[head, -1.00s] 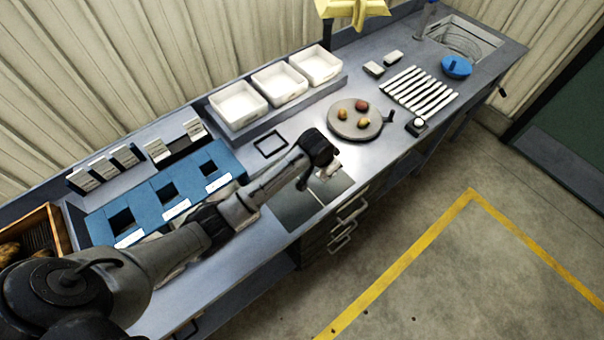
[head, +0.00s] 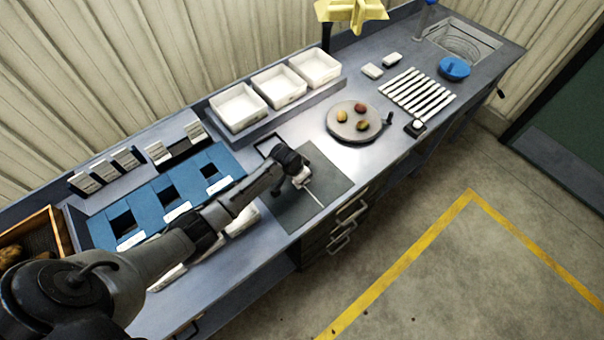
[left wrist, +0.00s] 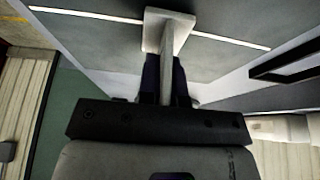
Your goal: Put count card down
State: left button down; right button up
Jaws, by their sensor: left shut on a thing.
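My left gripper (head: 297,178) is shut on a small white card (left wrist: 168,38). The card stands on edge between the fingers, with a wider pale plate at its far end in the left wrist view. In the head view the white card (head: 301,182) shows just beyond the fingers, over the dark grey mat (head: 325,175) with its thin white line. I cannot tell whether the card touches the mat. A black rectangular outline (left wrist: 285,68) lies beside the mat; in the head view the arm partly hides it. My right gripper is not in view.
A blue panel with square holes (head: 228,165) lies left of the mat. White bins (head: 243,121) stand behind. A round plate (head: 344,131) with three potatoes, white strips (head: 425,101) and a blue lid (head: 454,67) are to the right. The mat's right part is clear.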

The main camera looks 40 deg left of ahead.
pick_arm(q)
jog(key=shift+f, duration=0.25)
jog(key=shift+f, duration=0.15)
jog(key=c, duration=1.3)
grip_release()
jog(key=shift+s+r, duration=0.1)
jog(key=shift+r, duration=0.5)
jog(key=d+p+v, duration=0.1)
jog(key=v, duration=1)
jog(key=s+d+f, duration=0.2)
jog(key=s+d, duration=0.2)
jog(key=s, duration=0.3)
jog(key=s+d+f, duration=0.2)
jog(key=s+d, duration=0.3)
jog(key=s, duration=0.3)
jog(key=s+d+r, duration=0.2)
jog(key=s, duration=0.5)
jog(key=s+d+r, duration=0.1)
jog(key=s+r, duration=0.1)
jog(key=s, duration=0.6)
jog(key=shift+d+r+g+y, duration=0.15)
jog(key=shift+d+g+y, duration=0.15)
jog(key=shift+d+g, duration=0.1)
